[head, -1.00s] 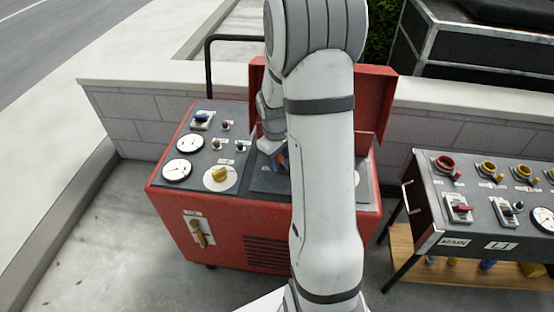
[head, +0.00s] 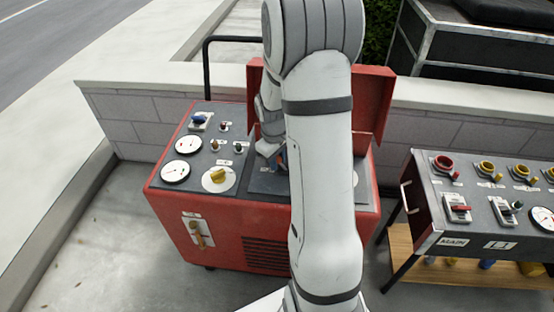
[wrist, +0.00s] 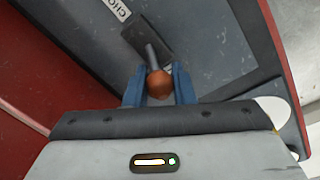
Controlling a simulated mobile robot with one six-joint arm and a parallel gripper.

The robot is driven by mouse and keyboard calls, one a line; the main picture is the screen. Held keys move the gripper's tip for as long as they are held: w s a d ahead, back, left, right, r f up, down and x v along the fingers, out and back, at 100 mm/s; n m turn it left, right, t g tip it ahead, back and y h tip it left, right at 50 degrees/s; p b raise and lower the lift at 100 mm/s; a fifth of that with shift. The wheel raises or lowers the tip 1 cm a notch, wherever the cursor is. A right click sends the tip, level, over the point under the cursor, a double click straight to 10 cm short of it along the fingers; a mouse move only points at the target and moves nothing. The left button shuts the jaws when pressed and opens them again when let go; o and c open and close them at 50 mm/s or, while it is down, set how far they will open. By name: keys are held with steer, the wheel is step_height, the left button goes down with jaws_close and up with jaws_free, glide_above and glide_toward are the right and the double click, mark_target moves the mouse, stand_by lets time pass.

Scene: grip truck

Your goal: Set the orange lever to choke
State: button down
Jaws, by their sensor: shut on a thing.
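In the wrist view the orange lever (wrist: 159,84) has a round orange knob on a grey stem that rises from a dark slot plate (wrist: 150,36). My gripper (wrist: 160,88) has its blue fingers on both sides of the knob and is shut on it. A white label (wrist: 117,8) beside the slot reads "CHO", the rest cut off by the picture edge. In the head view my arm hides the lever and most of the gripper; a bit of blue finger (head: 282,158) shows at the right part of the red machine's panel.
The red machine (head: 215,228) has a raised red lid (head: 372,105) behind my arm. Its panel carries gauges, a yellow knob (head: 219,176) and small switches left of my gripper. A second panel (head: 428,210) with valves stands at right.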

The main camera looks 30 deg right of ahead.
steer(key=shift+d, duration=0.1)
steer(key=shift+s+d+t+y+b, duration=0.3)
steer(key=shift+t+y+b, duration=0.2)
steer(key=shift+y, duration=0.2)
steer(key=y+b, duration=0.1)
steer(key=b, duration=0.1)
steer(key=d+t+b, duration=0.1)
steer(key=b, duration=0.1)
steer(key=shift+s+f+y, duration=0.15)
steer(key=shift+s+y, duration=0.05)
steer(key=shift+y, duration=0.2)
steer(key=t+y+b, duration=0.1)
steer(key=b, duration=0.4)
steer(key=s+d+t+y+b, duration=0.1)
steer(key=y+b, duration=0.1)
steer(key=b, duration=0.3)
steer(key=shift+d, duration=0.2)
steer(key=t+y+b, duration=0.1)
steer(key=b, duration=0.2)
steer(key=d+t+y+b, duration=0.1)
steer(key=b, duration=0.2)
steer(key=shift+s+m+y, duration=0.3)
steer(key=shift+s, duration=0.1)
steer(key=shift+s+d+t+y+b, duration=0.1)
steer(key=shift+d+t+y+b, duration=0.05)
steer(key=shift+t+y+b, duration=0.4)
steer(key=shift+r, duration=0.2)
